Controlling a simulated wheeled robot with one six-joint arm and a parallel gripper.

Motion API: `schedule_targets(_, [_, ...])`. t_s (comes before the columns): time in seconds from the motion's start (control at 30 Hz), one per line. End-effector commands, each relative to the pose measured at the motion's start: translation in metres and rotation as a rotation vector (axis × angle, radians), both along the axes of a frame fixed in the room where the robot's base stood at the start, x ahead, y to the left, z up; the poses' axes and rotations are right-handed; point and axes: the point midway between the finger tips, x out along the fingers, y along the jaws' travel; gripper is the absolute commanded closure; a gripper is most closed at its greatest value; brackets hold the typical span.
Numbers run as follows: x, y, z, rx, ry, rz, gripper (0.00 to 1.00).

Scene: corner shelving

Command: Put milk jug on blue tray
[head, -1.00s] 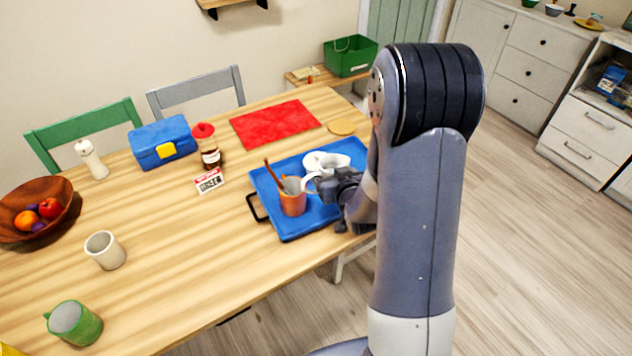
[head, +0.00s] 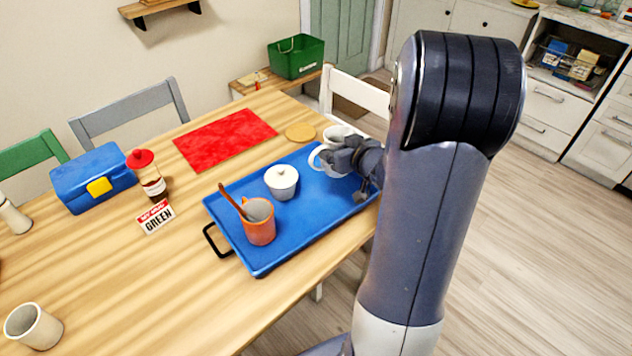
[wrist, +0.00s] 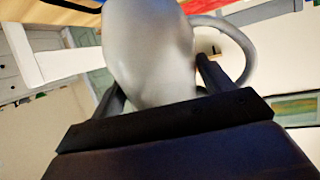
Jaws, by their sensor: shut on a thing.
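The white milk jug (head: 333,160) is at the right part of the blue tray, near its back edge. My gripper (head: 345,160) is shut on it. In the wrist view the jug (wrist: 150,50) fills the space between the fingers, its handle loop to the right. I cannot tell whether the jug's base touches the tray. The blue tray (head: 290,232) lies on the table's right part. On it stand an orange mug (head: 260,226) with a brown spoon inside and a white lidded sugar bowl (head: 282,185).
A round coaster (head: 300,132) and a red placemat (head: 225,138) lie behind the tray. A white chair (head: 355,95) is behind the table's right end.

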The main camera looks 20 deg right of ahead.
Motion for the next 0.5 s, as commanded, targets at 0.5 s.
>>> schedule_targets(0.5, [0.0, 0.001, -0.065, 0.002, 0.001, 0.0, 0.62])
